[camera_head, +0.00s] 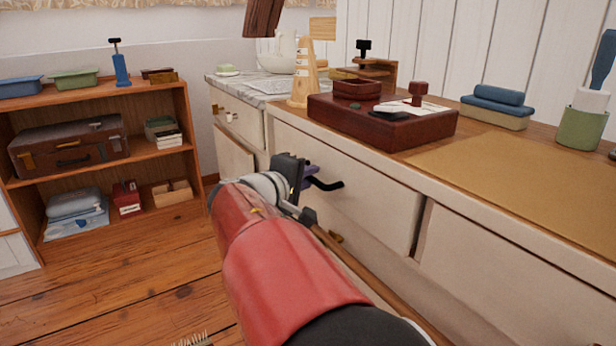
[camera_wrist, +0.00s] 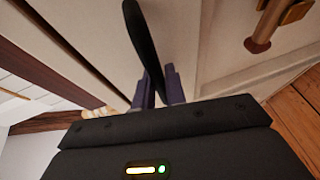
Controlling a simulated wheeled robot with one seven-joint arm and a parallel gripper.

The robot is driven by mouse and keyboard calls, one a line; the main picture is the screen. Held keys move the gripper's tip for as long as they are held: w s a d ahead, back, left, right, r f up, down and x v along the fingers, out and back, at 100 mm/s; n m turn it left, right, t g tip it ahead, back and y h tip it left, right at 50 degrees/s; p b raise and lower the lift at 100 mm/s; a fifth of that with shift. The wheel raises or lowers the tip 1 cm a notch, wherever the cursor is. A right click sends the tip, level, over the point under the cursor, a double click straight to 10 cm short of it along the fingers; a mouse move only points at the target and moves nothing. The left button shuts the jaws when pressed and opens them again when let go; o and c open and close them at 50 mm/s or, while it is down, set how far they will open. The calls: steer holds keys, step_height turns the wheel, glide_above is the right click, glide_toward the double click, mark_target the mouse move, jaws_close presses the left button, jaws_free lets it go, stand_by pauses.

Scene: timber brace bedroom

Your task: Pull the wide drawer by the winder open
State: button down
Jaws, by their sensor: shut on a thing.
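The wide drawer (camera_head: 365,200) has a cream front under the counter's edge. Its black curved handle (camera_head: 330,185) sticks out from the front. My gripper (camera_head: 308,180) is at this handle, its fingers partly hidden by the wrist. In the wrist view the handle (camera_wrist: 135,25) runs between the two purple fingers of my gripper (camera_wrist: 159,82), which are shut on it. A dark gap shows at the drawer front's right edge; I cannot tell how far out the drawer is. A wooden device with a black knob (camera_head: 366,62), perhaps the winder, stands on the counter above.
The counter (camera_head: 500,170) holds a dark red box (camera_head: 375,125), a tan cone (camera_head: 302,78) and a green cup (camera_head: 582,130). Another cream front (camera_head: 500,270) is at right. A brass-coloured pull (camera_wrist: 296,10) shows in the wrist view.

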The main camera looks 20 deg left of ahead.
steer(key=shift+s+a, duration=0.1)
steer(key=s+a+p, duration=0.3)
steer(key=s+a, duration=1.2)
steer(key=s, duration=0.3)
steer(key=shift+a, duration=0.15)
steer(key=shift+f, duration=0.1)
steer(key=c, duration=1.5)
jaws_free()
steer(key=shift+o, duration=0.2)
steer(key=v, duration=0.7)
steer(key=shift+s+p, duration=0.4)
steer(key=shift+p, duration=0.05)
